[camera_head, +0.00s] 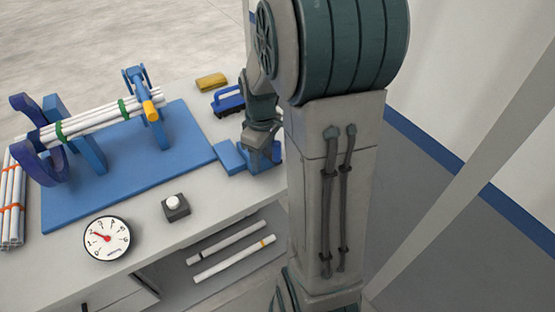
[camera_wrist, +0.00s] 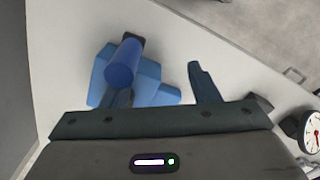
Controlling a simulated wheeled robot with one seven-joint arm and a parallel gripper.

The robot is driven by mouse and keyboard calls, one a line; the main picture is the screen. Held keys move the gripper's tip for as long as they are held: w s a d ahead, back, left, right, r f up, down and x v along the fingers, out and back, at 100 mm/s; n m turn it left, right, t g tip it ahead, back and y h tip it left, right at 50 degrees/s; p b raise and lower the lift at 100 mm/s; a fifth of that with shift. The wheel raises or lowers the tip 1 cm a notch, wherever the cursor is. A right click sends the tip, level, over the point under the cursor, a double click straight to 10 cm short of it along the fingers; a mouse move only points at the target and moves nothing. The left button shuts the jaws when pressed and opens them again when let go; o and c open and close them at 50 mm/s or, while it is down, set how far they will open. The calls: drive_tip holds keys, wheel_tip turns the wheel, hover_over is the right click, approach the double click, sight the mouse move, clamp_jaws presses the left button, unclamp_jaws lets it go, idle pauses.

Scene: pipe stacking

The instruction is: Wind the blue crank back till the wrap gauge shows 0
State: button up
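The blue crank appears to be the blue block (camera_head: 231,157) with an upright blue cylinder handle (camera_wrist: 123,62), at the table's right edge. My gripper (camera_head: 262,150) is down at this block and partly hides it in the head view. In the wrist view my gripper (camera_wrist: 162,92) has its fingers apart, with nothing clearly held between them. The handle stands by the left finger; whether they touch I cannot tell. The round white wrap gauge (camera_head: 107,238) has a red needle pointing up-left, near the low numbers; the exact reading is too small to tell.
A blue rack (camera_head: 160,172) holds white pipes (camera_head: 95,121) with green bands, beside a blue arm with a yellow grip (camera_head: 150,110). A button box (camera_head: 175,207), blue-handled tool (camera_head: 228,100) and yellow block (camera_head: 211,81) lie on the table. Loose pipes (camera_head: 235,259) lie below its front edge.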

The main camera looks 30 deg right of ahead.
wheel_tip(320, 180, up, 9)
drive_tip(key=p, duration=0.7)
